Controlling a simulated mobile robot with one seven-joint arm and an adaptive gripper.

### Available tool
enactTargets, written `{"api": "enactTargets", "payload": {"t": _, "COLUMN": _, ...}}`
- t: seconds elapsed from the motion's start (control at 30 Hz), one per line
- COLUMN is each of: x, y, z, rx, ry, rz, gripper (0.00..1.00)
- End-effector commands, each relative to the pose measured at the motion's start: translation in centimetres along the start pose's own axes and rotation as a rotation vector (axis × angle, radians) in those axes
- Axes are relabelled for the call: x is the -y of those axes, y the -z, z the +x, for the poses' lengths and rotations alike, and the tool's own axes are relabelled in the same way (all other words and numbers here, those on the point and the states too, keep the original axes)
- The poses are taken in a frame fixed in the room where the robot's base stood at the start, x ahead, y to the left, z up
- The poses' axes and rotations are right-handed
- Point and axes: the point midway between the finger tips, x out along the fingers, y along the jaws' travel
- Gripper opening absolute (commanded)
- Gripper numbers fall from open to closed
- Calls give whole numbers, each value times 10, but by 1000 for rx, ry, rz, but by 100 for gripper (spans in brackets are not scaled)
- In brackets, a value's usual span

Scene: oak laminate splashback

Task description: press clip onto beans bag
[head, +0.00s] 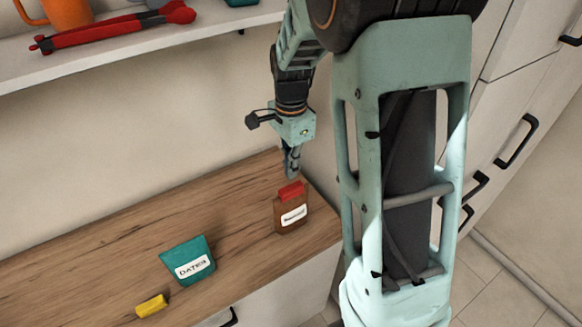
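A brown bag (292,218) stands upright near the right end of the wooden counter. Its white label is too small to read surely. A red clip (290,190) sits at the bag's top edge; I cannot tell how firmly it grips. My gripper (291,176) points down directly over the red clip, its fingertips at or just above it. The fingers are seen edge-on and look close together, so whether they touch or hold the clip is unclear.
A teal bag labelled DATES (188,262) stands to the left, with a yellow clip (151,306) lying near the counter's front edge. A shelf (130,52) above holds red tongs (115,28) and an orange mug (68,12). The counter's (110,240) left part is clear.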

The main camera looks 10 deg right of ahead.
Motion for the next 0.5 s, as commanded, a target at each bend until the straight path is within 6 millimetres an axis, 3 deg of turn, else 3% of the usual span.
{"api": "enactTargets", "payload": {"t": 0.5, "x": 0, "y": 0, "z": 16, "rx": 0, "ry": -1, "rz": 0, "gripper": 0}}
